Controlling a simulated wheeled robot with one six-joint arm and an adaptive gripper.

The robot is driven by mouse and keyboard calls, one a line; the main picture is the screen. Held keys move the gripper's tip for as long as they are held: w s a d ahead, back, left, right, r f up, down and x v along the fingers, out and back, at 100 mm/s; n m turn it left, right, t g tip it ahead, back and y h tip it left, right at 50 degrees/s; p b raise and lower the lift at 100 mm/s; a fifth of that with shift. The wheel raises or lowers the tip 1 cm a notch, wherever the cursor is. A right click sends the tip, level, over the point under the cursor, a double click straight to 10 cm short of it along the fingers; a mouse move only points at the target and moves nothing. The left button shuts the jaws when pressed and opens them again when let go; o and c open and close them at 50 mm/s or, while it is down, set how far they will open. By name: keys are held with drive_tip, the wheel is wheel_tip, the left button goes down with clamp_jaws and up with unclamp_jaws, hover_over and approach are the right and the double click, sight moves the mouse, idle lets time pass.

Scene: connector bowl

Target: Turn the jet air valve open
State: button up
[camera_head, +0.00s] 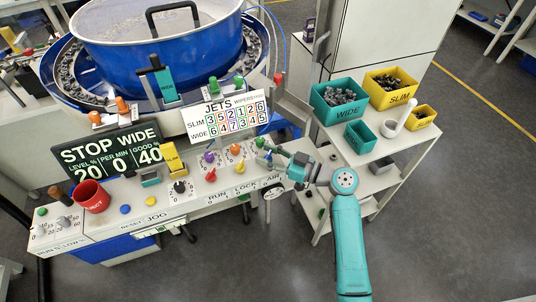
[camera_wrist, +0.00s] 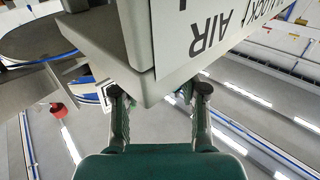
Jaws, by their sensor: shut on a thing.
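The AIR label (camera_head: 272,180) is on the front right end of the white console (camera_head: 216,208). It also shows large in the wrist view (camera_wrist: 211,34). My gripper (camera_head: 270,158) reaches in from the right at that end. In the wrist view, the fingers of my gripper (camera_wrist: 160,92) stand apart on either side of the console's corner (camera_wrist: 142,70), and the jaws are shut on it. A small blue part (camera_head: 262,160) shows beside the fingertips in the head view; I cannot tell if it is the valve handle. No valve shows between the fingers.
A round dial-like part (camera_head: 272,192) is below the AIR label. A white cart (camera_head: 378,150) with teal and yellow bins stands right.

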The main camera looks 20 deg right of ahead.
drive_tip(key=shift+h, duration=0.3)
drive_tip(key=shift+a+m+t+h, duration=0.1)
drive_tip(key=shift+m+t+h, duration=1)
drive_tip(key=shift+m+h, duration=0.1)
drive_tip(key=shift+m+t+h, duration=0.55)
drive_tip(key=shift+m+h, duration=0.35)
drive_tip(key=shift+h, duration=0.4)
drive_tip(key=shift+m+t+h, duration=0.55)
drive_tip(key=shift+m+h, duration=0.35)
drive_tip(key=shift+h, duration=0.4)
drive_tip(key=shift+m+h, duration=0.7)
drive_tip(key=shift+h, duration=0.4)
drive_tip(key=o, duration=1.2)
drive_tip(key=shift+c, duration=0.2)
drive_tip(key=s+d, duration=0.1)
drive_tip(key=s, duration=1.1)
drive_tip(key=shift+d, duration=0.35)
